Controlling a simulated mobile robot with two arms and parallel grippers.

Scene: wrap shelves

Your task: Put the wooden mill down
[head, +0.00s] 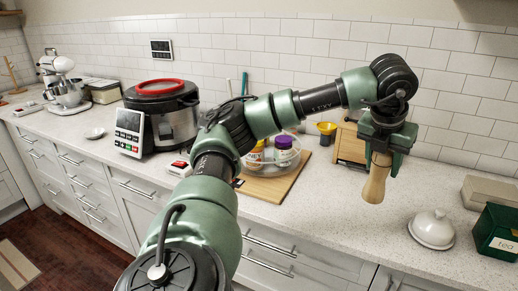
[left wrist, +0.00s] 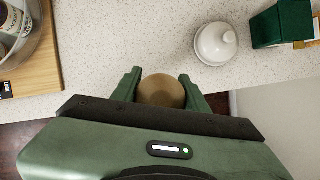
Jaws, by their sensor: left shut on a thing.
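The wooden mill (head: 376,180) is light brown and hangs upright below my left gripper (head: 383,150) in the head view. The gripper is shut on its upper part. The mill appears to be held above or in front of the speckled counter (head: 330,213); its exact height I cannot tell. In the left wrist view, the round top of the mill (left wrist: 161,91) sits between the two green fingers of the left gripper (left wrist: 161,93). My right gripper is not in view.
A white lidded dish (head: 432,230) and a green tea box (head: 497,232) stand to the right. A cutting board (head: 275,186) with a clear bowl of jars, a wooden box (head: 350,146) and a cooker (head: 165,115) stand left. Counter between board and dish is clear.

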